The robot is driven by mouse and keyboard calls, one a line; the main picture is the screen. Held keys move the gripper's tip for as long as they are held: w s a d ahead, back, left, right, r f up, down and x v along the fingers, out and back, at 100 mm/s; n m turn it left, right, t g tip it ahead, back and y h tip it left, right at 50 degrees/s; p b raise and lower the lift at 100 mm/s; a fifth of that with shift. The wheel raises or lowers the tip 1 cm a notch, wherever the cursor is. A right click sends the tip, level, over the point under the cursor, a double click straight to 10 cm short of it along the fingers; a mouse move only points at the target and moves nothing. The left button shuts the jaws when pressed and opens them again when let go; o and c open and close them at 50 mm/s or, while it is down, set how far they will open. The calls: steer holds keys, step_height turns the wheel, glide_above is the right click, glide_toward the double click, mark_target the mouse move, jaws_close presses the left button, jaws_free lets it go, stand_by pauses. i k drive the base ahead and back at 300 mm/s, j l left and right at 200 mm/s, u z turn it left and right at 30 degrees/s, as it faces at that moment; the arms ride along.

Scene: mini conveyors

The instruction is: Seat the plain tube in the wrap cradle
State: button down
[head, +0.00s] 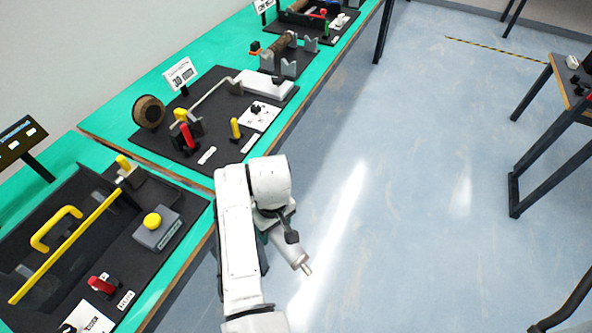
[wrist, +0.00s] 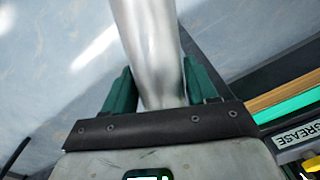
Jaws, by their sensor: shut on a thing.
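My gripper (wrist: 160,82) has its two green fingers closed on both sides of a plain, shiny silver tube (wrist: 150,45). The tube runs away from the palm and out of the top of the wrist view. In the head view the tube's end (head: 300,262) sticks out beyond my arm, over the floor to the right of the bench; my arm hides most of the fingers. Grey notched supports (head: 309,46) stand on a dark mat at the far part of the bench, with a brown roll near them. I cannot tell for sure whether these are the wrap cradle.
The green bench (head: 222,45) runs along the left. Its middle station has a brown reel (head: 148,111), a red lever (head: 187,136) and a yellow post (head: 235,128). A near station has a yellow bar (head: 70,245). Open floor lies right, with a table (head: 562,82) beyond.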

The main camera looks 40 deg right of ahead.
mark_target(217, 105)
steer(key=i+z, duration=0.25)
steer(key=z, duration=0.2)
steer(key=i+j+z, duration=0.2)
steer(key=z, duration=0.25)
